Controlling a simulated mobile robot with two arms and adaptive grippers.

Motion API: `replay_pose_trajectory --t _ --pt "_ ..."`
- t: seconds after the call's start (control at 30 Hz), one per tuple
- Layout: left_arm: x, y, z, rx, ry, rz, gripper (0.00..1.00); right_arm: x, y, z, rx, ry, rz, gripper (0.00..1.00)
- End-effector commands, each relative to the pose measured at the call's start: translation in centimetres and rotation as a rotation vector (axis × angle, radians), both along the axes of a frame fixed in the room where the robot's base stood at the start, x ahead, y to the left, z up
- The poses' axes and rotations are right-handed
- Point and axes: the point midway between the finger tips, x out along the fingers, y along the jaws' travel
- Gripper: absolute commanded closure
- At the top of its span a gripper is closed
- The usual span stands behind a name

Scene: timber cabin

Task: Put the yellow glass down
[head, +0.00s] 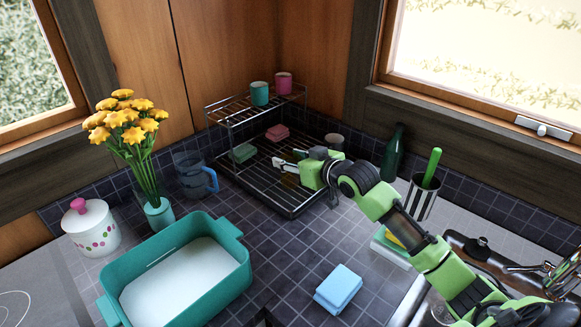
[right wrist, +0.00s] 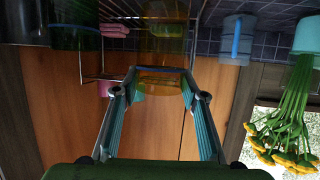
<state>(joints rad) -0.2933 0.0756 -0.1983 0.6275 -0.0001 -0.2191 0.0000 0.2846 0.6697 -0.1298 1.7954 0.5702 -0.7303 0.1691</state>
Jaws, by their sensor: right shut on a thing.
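The yellow glass (right wrist: 164,45) is see-through amber and sits between the fingertips of my right gripper (right wrist: 160,80) in the right wrist view, which is upside down. In the head view the glass (head: 290,180) shows faintly below the fingers of my right gripper (head: 284,164), over the lower level of the black dish rack (head: 262,192). My right gripper is shut on the glass. I cannot tell whether the base of the glass touches the rack. My left gripper is not in view.
A pink sponge (head: 277,132) and a green sponge (head: 243,153) lie on the rack. A teal cup (head: 260,93) and a pink cup (head: 283,83) stand on its upper shelf.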

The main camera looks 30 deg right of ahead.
Motion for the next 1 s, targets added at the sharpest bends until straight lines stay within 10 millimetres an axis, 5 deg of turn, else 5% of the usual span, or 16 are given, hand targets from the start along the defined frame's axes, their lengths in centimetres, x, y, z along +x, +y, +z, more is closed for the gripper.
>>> replay_pose_trajectory --t 0.33,0.73,0.77,0.8,1.0 --pt "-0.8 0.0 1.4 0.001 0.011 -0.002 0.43 0.5 -0.3 -3.6 0.000 0.001 0.000 0.98" --pt "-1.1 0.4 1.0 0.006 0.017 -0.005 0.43 0.5 -0.3 -4.2 -0.001 -0.001 0.000 0.98" --pt "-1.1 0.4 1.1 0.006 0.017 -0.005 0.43 0.5 -0.3 -4.2 -0.001 0.000 0.000 0.53" --pt "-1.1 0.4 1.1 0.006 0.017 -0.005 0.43 0.5 -0.3 -4.2 -0.001 0.000 0.000 0.44" --pt "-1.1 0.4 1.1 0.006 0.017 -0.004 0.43 0.5 -0.3 -4.2 0.000 0.001 0.000 0.44"
